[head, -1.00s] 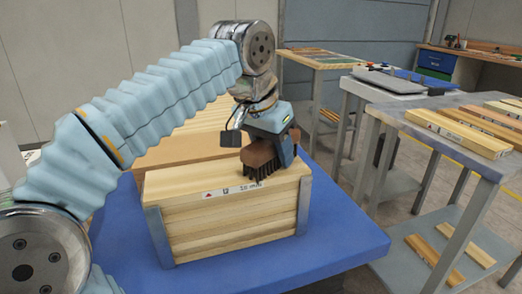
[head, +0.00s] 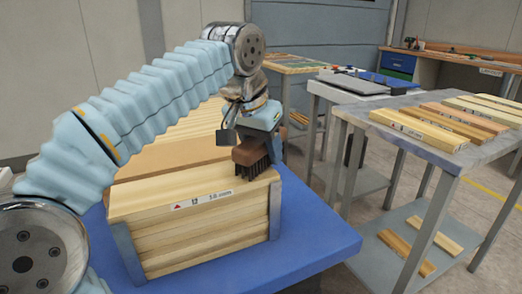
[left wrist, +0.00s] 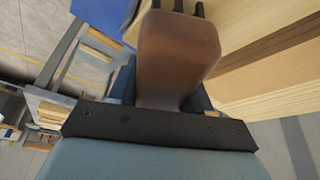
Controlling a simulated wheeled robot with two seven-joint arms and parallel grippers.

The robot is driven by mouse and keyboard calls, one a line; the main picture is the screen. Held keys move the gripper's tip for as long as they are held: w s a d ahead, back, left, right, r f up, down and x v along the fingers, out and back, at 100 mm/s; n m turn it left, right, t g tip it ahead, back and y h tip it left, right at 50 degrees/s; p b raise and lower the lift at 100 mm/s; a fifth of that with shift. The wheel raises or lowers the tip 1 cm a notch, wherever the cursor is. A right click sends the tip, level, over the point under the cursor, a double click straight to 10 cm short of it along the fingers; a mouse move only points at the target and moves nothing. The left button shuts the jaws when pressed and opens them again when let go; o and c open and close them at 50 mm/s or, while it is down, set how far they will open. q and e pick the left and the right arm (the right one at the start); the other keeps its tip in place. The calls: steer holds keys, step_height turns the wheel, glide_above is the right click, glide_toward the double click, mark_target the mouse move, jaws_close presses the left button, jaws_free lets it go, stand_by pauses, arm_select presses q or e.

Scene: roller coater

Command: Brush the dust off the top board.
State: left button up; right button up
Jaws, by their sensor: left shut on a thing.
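A stack of pale boards stands on a blue table, held between grey upright posts; the top board (head: 150,194) carries a label on its front edge. My left gripper (head: 262,141) is shut on a brown brush (head: 250,154) with dark bristles. The bristles point down at the right end of the top board; they look at or very near its surface. In the left wrist view the brush's brown body (left wrist: 178,50) fills the middle, with a few bristles at the top. I cannot make out dust on the board. My right gripper is not in view.
The blue table (head: 310,250) has free room at the front and right of the stack. More boards (head: 180,152) lie behind the top board. A grey-topped table (head: 385,128) with several loose boards stands to the right, and another worktable (head: 290,67) stands behind.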

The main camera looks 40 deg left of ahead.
arm_select(q)
steer(key=shift+r, duration=2.8)
steer(key=shift+r, duration=1.5)
